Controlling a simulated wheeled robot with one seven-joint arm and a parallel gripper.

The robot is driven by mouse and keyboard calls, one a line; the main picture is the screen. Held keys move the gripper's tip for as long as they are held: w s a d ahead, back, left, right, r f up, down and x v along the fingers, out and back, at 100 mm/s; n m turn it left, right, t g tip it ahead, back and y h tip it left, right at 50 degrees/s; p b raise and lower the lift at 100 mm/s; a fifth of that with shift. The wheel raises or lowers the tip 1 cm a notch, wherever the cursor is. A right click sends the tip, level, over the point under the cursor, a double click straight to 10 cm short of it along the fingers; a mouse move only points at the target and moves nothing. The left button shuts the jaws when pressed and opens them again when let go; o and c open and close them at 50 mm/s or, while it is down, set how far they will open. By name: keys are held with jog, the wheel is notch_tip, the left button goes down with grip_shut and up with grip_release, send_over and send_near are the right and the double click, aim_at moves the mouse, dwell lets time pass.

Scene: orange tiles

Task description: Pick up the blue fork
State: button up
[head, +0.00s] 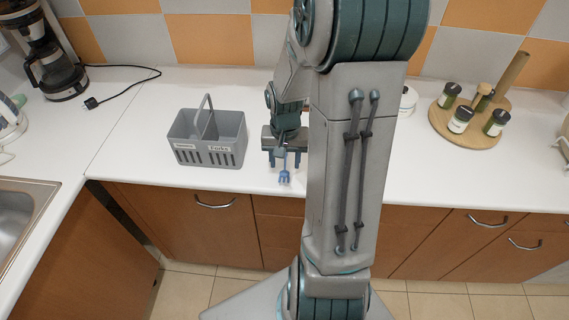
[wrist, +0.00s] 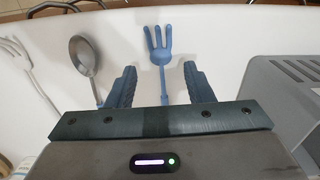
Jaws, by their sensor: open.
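The blue fork (head: 285,176) lies on the white counter near its front edge, tines toward the edge. In the wrist view the fork (wrist: 160,58) shows with its tines toward the top and its handle running down between my fingers. My gripper (head: 284,160) is open above the fork. In the wrist view my gripper (wrist: 161,88) has one finger on each side of the handle, with a gap on both sides. The handle's far end is hidden behind the gripper body.
A grey cutlery caddy (head: 207,140) stands left of my gripper. A metal spoon (wrist: 84,62) and a light grey fork (wrist: 30,68) lie left of the blue fork in the wrist view. A round wooden board with jars (head: 470,125) stands at right. The counter's front edge is close.

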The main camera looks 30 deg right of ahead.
aim_at(284, 172)
jog(key=shift+f, duration=1.65)
jog(key=shift+w, duration=0.1)
grip_shut()
jog(key=shift+r, duration=0.1)
